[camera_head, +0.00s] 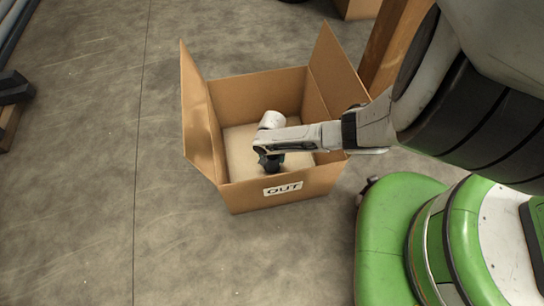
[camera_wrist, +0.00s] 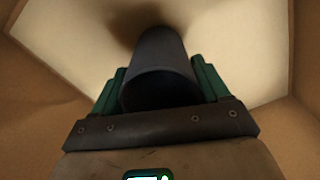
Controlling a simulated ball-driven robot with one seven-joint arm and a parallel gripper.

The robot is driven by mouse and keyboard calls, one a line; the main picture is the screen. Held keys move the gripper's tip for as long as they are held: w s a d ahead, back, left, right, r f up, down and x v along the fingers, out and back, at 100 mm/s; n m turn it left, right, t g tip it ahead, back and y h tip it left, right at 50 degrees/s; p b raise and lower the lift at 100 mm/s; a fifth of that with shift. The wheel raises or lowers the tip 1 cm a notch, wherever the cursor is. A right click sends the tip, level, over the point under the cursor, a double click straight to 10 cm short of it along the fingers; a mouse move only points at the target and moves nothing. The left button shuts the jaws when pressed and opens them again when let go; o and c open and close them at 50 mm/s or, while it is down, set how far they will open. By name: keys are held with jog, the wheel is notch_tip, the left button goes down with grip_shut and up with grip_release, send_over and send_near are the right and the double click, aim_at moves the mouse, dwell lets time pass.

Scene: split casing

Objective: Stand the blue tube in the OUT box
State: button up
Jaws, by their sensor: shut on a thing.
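The OUT box (camera_head: 240,196) is an open cardboard box with a white label on its front wall, standing on the floor in the head view. My gripper (camera_head: 270,161) is inside the box, pointing down over its pale bottom. In the wrist view, my gripper's green fingers (camera_wrist: 158,88) are shut on the tube (camera_wrist: 160,72), which looks dark blue-grey. The tube's near rim faces the camera and its far end points at the box bottom, with a dark shadow beside it. I cannot tell whether it touches the bottom. The head view does not clearly show the tube.
The box flaps (camera_head: 199,112) stand up at left and right, close around my arm. A wooden post (camera_head: 398,45) and another cardboard box (camera_head: 356,8) are behind at the right. Dark racking (camera_head: 14,88) is at the far left. The floor left of the box is clear.

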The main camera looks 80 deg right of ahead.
jog(key=shift+f, duration=0.15)
jog(key=o, duration=1.1)
jog(key=shift+c, duration=0.2)
notch_tip(320, 180, up, 12)
jog(key=p, duration=0.9)
